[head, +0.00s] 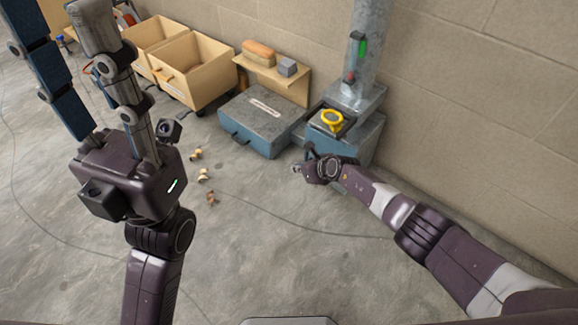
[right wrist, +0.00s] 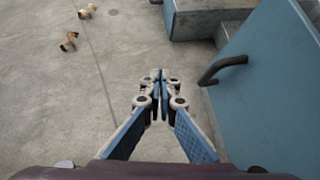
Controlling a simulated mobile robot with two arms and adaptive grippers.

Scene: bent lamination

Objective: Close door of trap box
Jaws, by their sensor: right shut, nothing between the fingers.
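The likely trap box is a blue-grey box (head: 366,135) at the foot of the metal duct. A dark recess on its top holds a yellow ring (head: 332,120). In the right wrist view, a blue panel (right wrist: 262,105) with a dark bar handle (right wrist: 223,68) stands to the right of my fingers; I cannot tell how far it stands open. My right gripper (head: 303,166) is shut and empty by the box's front left, and its closed tips (right wrist: 160,78) are left of the handle, apart from it. My left gripper (head: 55,15) is raised, its fingers spread and empty.
A low blue case (head: 258,122) with a grey lid stands left of the box. Wooden bins (head: 192,72) and a wooden shelf (head: 290,82) are along the wall. Several small scraps (head: 204,176) and a thin cable lie on the otherwise open concrete floor.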

